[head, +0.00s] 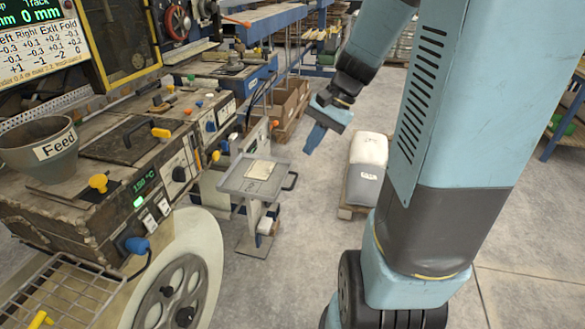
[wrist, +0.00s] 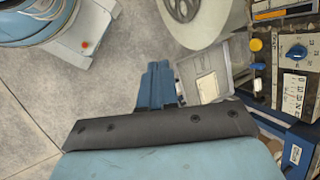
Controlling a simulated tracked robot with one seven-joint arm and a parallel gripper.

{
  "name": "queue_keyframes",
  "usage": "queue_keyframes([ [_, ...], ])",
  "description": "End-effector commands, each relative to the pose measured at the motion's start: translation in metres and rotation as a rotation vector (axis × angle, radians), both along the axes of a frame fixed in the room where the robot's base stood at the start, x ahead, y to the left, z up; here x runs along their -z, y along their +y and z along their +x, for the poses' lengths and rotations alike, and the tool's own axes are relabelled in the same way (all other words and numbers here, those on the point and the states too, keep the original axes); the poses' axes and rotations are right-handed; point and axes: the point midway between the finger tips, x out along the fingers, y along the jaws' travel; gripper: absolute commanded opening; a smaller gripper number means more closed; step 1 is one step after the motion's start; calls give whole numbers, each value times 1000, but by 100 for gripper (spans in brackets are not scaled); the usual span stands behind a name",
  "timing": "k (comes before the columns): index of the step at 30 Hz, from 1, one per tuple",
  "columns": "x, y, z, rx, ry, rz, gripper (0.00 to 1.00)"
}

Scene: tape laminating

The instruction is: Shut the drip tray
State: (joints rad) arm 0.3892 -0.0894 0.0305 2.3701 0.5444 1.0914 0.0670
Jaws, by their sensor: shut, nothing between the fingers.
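The machine (head: 120,190) with knobs, a feed pot (head: 40,150) and a large wheel (head: 175,295) fills the left. A wrapped grey-white bundle (head: 367,170) stands on a pallet to the right. Open concrete floor (head: 300,235) lies between.

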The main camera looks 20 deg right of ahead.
Motion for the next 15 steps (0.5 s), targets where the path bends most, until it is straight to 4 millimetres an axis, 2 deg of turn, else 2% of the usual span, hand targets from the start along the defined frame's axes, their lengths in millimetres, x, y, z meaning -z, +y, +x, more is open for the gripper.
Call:
queue_keyframes([
  [15,80,-57,58,419,249,414,0],
])
